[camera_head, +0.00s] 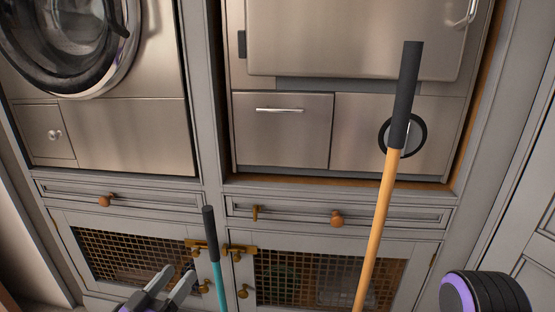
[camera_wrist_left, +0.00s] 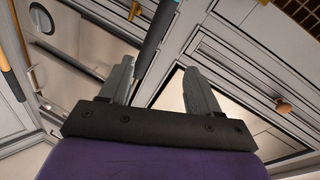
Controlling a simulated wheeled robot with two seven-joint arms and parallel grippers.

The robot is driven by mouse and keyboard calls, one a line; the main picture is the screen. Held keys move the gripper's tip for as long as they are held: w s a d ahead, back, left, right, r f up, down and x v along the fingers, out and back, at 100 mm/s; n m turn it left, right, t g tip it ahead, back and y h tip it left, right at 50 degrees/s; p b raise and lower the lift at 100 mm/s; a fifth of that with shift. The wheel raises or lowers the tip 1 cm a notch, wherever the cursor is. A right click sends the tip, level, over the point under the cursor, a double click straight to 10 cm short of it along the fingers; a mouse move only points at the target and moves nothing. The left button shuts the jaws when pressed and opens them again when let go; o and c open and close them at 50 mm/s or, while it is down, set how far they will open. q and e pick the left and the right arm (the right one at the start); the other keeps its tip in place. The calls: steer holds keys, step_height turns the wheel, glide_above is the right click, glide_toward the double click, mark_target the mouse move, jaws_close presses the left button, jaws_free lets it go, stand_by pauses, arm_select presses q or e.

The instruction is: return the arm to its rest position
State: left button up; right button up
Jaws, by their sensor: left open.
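My left gripper (camera_head: 176,278) is at the bottom of the head view, left of centre, with its two grey fingers apart. In the left wrist view the fingers (camera_wrist_left: 158,70) are spread. A teal pole with a dark grip (camera_head: 212,240) stands just right of the gripper in the head view. In the left wrist view this pole (camera_wrist_left: 157,35) crosses the gap between the fingers; I cannot tell its depth or whether it touches them. No held object shows. My right gripper is out of view; a black and purple part of my right arm shows at lower right.
An orange pole with a black grip (camera_head: 377,215) stands at right centre. Behind are a washing machine (camera_head: 110,120), a steel appliance (camera_head: 345,50), a drawer (camera_head: 320,213) with a round knob, and mesh-front cabinet doors (camera_head: 130,258) with brass latches.

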arm_select(q)
steer(key=s+a+f+n+g+y, duration=0.3)
steer(key=f+n+g+y, duration=0.15)
steer(key=f, duration=0.55)
steer(key=s+a+f+n+g+y, duration=0.3)
steer(key=s+f+n+g, duration=0.15)
steer(key=f, duration=0.55)
steer(key=s+d+f+m+g+y, duration=0.1)
steer(key=s+f+g, duration=0.2)
steer(key=s+f, duration=0.45)
steer(key=s+f+m+g+y, duration=0.1)
steer(key=s+f+g, duration=0.35)
steer(key=s, duration=0.65)
step_height(320, 180, up, 20)
steer(key=t+p, duration=0.1)
steer(key=p, duration=1.9)
steer(key=shift+w, duration=0.35)
steer(key=shift+d+h, duration=0.1)
steer(key=shift+h, duration=0.15)
